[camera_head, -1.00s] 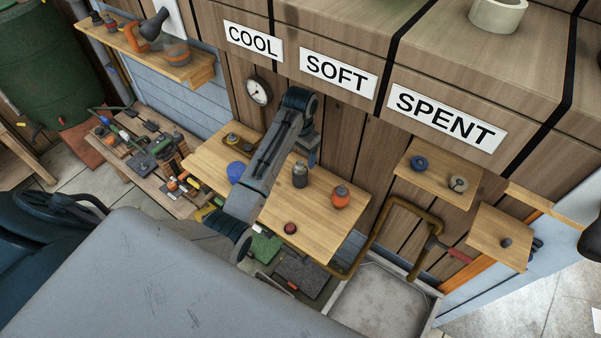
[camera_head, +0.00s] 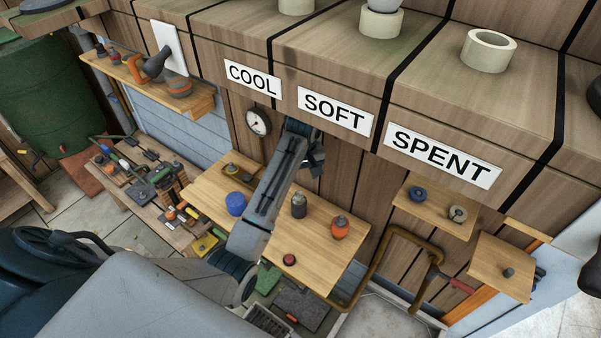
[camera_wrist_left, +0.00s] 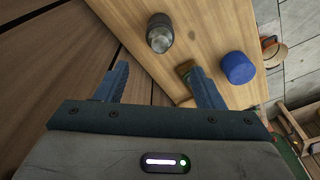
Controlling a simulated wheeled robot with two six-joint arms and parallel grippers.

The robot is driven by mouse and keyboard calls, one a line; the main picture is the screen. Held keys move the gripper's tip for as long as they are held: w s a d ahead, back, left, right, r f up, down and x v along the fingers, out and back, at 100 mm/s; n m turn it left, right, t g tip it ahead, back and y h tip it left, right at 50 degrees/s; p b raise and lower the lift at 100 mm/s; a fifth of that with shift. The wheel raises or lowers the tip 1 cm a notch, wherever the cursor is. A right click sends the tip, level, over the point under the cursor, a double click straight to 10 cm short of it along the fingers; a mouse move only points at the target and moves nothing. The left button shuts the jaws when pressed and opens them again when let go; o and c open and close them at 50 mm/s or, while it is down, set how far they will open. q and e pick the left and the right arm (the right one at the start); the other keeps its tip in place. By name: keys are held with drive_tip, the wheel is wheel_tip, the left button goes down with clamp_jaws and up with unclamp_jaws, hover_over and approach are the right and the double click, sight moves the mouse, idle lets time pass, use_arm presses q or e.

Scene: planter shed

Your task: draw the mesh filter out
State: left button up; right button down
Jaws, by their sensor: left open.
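I cannot make out a mesh filter for certain in either view. A small brass-coloured fitting (camera_wrist_left: 184,70) shows at the shelf edge in the left wrist view, partly behind a finger; whether it holds the filter I cannot tell. My left gripper (camera_head: 316,168) is in front of the plank wall, above the wooden shelf (camera_head: 318,243), partly hidden by its own arm. In the left wrist view the gripper (camera_wrist_left: 160,70) is open, with nothing held between its fingers. My right gripper is not in view.
On the shelf stand a dark jar (camera_head: 299,205), an orange jar (camera_head: 339,228), a blue tub (camera_head: 236,204) and a dark red disc (camera_head: 289,260). A gauge (camera_head: 257,122) is on the wall. A bent brown pipe (camera_head: 385,255) runs right of the shelf.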

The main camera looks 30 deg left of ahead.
sight(299, 193)
use_arm(q)
drive_tip(key=shift+f+n, duration=0.3)
drive_tip(key=shift+n, duration=0.3)
drive_tip(key=f+p, duration=0.1)
drive_tip(key=f, duration=0.2)
drive_tip(key=f+p, duration=0.1)
drive_tip(key=f, duration=0.2)
drive_tip(key=a+f+p, duration=0.1)
drive_tip(key=f, duration=0.2)
drive_tip(key=shift+w, duration=0.35)
drive_tip(key=shift+f, duration=0.5)
drive_tip(key=c, duration=0.8)
drive_tip(key=o, duration=0.8)
drive_tip(key=shift+w+r, duration=0.1)
